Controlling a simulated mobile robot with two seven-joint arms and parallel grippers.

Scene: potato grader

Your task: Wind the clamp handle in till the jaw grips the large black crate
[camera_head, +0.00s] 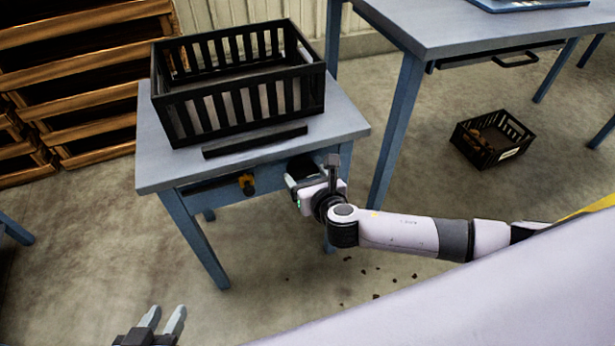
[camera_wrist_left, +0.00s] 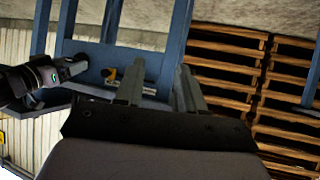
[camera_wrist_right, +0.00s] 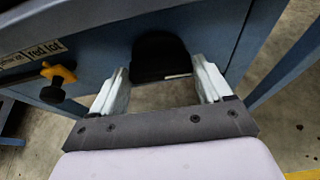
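The large black crate (camera_head: 240,105) sits upright on a small blue-grey table. A long black bar, seemingly the jaw (camera_head: 255,142), lies along its front with a narrow strip of tabletop between them. My right gripper (camera_head: 297,175) is at the table's front edge. In the right wrist view a dark rounded part, perhaps the clamp handle (camera_wrist_right: 160,55), shows between its spread fingertips (camera_wrist_right: 160,75); whether they touch it I cannot tell. A yellow-and-black knob (camera_head: 247,184) sits left of it, also in the right wrist view (camera_wrist_right: 57,82). My left gripper (camera_head: 160,320) is open, empty, low at left.
The small table (camera_head: 160,165) has free top around the crate. A larger table (camera_head: 460,30) stands at right, with a small black crate (camera_head: 490,138) on the floor below. Wooden pallets (camera_head: 80,70) are stacked at left. Crumbs lie on the floor.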

